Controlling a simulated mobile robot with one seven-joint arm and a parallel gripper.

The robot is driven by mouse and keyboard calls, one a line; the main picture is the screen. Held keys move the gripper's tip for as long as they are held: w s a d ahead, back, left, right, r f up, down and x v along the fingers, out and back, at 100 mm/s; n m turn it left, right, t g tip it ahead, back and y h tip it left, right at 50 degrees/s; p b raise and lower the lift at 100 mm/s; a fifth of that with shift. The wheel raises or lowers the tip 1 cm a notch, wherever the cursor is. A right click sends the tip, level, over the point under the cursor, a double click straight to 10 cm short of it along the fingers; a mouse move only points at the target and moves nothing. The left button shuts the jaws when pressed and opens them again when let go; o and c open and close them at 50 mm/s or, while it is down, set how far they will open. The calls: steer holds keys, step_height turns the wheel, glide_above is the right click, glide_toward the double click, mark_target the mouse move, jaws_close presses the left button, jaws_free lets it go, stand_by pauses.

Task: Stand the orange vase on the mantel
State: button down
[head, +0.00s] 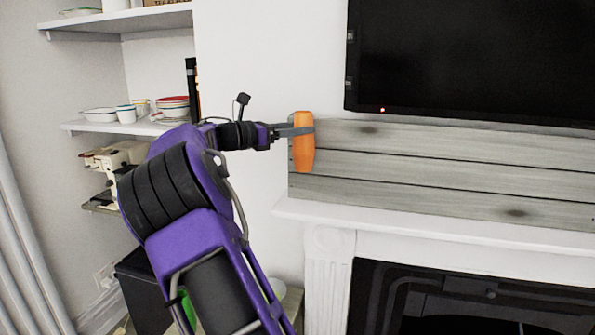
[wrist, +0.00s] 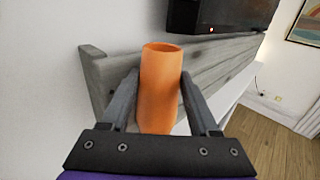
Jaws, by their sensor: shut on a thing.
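The orange vase (head: 303,150) is a slim upright cylinder. My gripper (head: 296,130) is shut on its upper part in the head view. In the wrist view the orange vase (wrist: 160,85) stands between the two grey fingers of my gripper (wrist: 160,90), and its open top shows. The white mantel (head: 430,226) is the shelf above the fireplace. The vase's base appears above the mantel's left end, with a gap below it in the head view. The mantel also shows in the wrist view (wrist: 228,92), partly hidden behind the vase and a finger.
Grey wooden planks (head: 440,165) line the wall behind the mantel. A black television (head: 470,65) hangs above them. Shelves with dishes (head: 110,127) are at the left. The mantel's visible top looks clear. The dark fireplace (head: 450,300) is below.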

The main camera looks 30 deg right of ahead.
mark_target(297, 170)
step_height(297, 170, down, 11)
steer(key=shift+r+b, duration=0.1)
steer(key=shift+b, duration=0.4)
steer(key=shift+c, duration=2)
jaws_free()
steer(key=shift+f, duration=0.2)
steer(key=shift+a+r, duration=0.15)
steer(key=a, duration=1.1)
steer(key=shift+w+a, duration=0.35)
